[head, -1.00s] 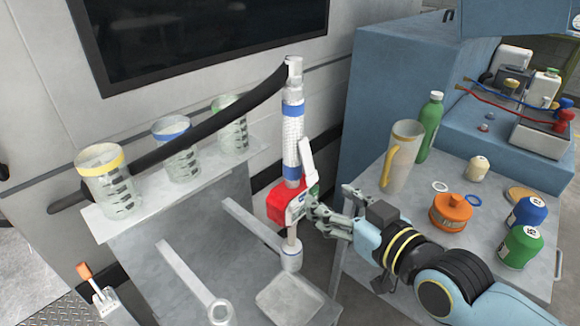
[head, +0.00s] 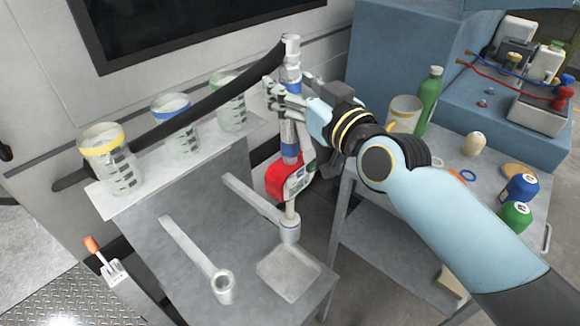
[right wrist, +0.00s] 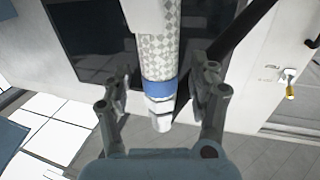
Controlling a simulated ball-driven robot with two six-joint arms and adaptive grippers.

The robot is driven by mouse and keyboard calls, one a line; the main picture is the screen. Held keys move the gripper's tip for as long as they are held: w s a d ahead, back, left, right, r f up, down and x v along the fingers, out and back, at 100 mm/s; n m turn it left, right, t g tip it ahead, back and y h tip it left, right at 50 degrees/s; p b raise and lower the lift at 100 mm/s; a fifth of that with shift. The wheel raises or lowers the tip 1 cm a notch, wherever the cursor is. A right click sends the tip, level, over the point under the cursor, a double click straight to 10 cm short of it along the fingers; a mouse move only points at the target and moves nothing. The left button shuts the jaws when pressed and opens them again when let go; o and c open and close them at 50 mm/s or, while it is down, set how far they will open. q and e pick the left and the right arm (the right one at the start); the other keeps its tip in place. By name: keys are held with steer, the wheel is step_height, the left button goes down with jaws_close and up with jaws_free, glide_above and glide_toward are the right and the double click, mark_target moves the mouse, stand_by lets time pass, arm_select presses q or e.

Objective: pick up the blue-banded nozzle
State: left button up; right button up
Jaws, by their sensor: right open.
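The blue-banded nozzle (head: 290,150) stands upright, with a blue band, a pale sleeve and a red and white handle part low down. Its foot sits in a round grey cup (head: 289,230) on the grey stand. My right gripper (head: 290,92) is open, with its fingers on either side of the nozzle's upper part, covering some of it. In the right wrist view, the nozzle's checkered sleeve, blue band and pale end (right wrist: 160,88) lie between the two spread fingers, with gaps on both sides. My left gripper is not in view.
A black hose (head: 185,118) runs from behind the nozzle's top to the left. Clear cups with yellow (head: 108,165), blue (head: 180,130) and green (head: 230,105) rims stand on a shelf. An empty holder ring (head: 222,285) is left of the nozzle's cup. Bottles crowd the right-hand cart.

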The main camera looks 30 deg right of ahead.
steer(key=shift+w, duration=0.5)
steer(key=shift+s, duration=0.1)
steer(key=shift+c, duration=0.2)
jaws_close()
steer(key=shift+r, duration=0.1)
